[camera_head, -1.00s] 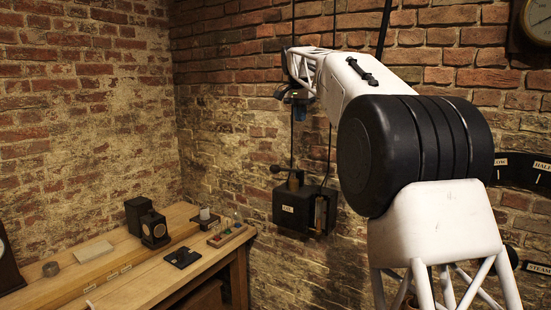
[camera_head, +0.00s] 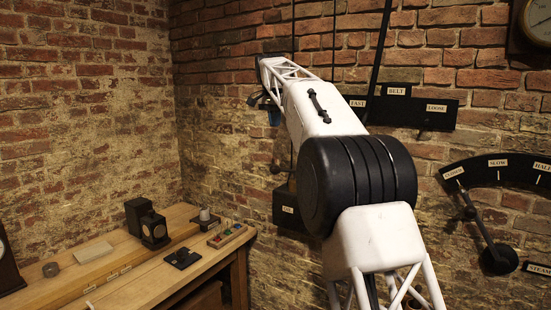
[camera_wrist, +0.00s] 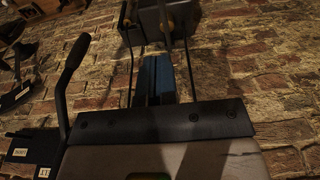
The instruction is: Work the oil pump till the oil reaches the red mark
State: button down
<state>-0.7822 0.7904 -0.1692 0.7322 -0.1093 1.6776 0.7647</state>
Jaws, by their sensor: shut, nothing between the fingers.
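The oil pump (camera_head: 286,208) is a black box on the brick wall with a small label, just left of my arm's big black joint. Its dark lever knob (camera_head: 276,169) stands out above the box on the left. The right part of the box, where a gauge would show the red mark, is hidden behind my arm, so I cannot read the oil level. My gripper (camera_head: 274,117), with blue fingers, is above the pump knob and apart from it. In the wrist view my gripper (camera_wrist: 154,80) is shut and empty, below a dark box with brass-coloured parts.
A workbench (camera_head: 125,292) stands at the lower left with small objects. Behind my arm is the belt plate (camera_head: 438,113) with its diagonal lever (camera_head: 381,55). A quadrant with a lever (camera_head: 478,225) is at the right. Thin rods hang above the pump.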

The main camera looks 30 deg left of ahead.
jog(key=shift+f, duration=0.15)
jog(key=f, duration=1.2)
jog(key=shift+w+f, duration=0.25)
jog(key=shift+w, duration=0.05)
jog(key=shift+s+f, duration=0.15)
jog(key=shift+f, duration=0.3)
jog(key=shift+f, duration=0.1)
